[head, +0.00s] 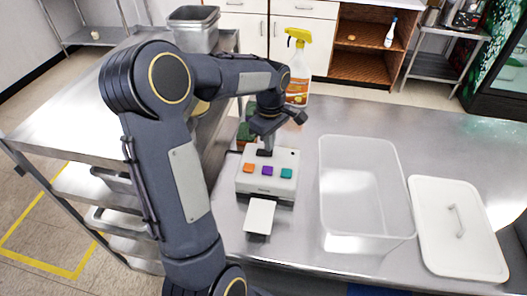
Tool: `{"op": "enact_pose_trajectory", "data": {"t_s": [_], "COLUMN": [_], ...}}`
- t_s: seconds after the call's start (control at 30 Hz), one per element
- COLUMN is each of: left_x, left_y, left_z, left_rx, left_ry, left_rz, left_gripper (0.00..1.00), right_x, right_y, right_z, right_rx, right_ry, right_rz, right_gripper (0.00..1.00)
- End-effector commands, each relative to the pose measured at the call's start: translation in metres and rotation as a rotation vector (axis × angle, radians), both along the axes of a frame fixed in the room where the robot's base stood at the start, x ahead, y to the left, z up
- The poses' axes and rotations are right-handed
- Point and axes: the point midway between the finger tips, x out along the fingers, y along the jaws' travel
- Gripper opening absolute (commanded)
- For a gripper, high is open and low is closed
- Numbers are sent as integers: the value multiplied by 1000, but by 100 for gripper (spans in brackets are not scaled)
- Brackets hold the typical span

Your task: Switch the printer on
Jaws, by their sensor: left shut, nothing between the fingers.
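The printer (266,186) is a small white box on the steel counter. It has an orange button (249,168), a purple button (268,171) and a teal button (286,173) on its top. A white sheet or tray (260,216) extends from its front. My left gripper (265,151) is shut and empty, pointing down at the back part of the printer's top, behind the buttons. Its fingertips look at or very near the surface; I cannot tell if they touch. They hide what lies beneath them. My right gripper is not in view.
A yellow-topped spray bottle (297,72) stands behind the printer. A clear open bin (365,190) and a white lid with a handle (458,228) lie to the right. A steel rack (75,118) is at the left. The counter's back right is clear.

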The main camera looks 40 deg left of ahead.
Motion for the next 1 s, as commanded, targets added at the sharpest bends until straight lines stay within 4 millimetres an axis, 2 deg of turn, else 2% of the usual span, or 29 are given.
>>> {"op": "enact_pose_trajectory", "data": {"t_s": [1.0], "left_x": [0], "left_y": [0], "left_z": [-15], "left_rx": [0], "left_ry": [1], "left_rz": [0], "left_gripper": [0], "right_x": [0], "right_y": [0], "right_z": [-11], "right_rx": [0], "right_ry": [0], "right_rz": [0], "right_gripper": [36]}}
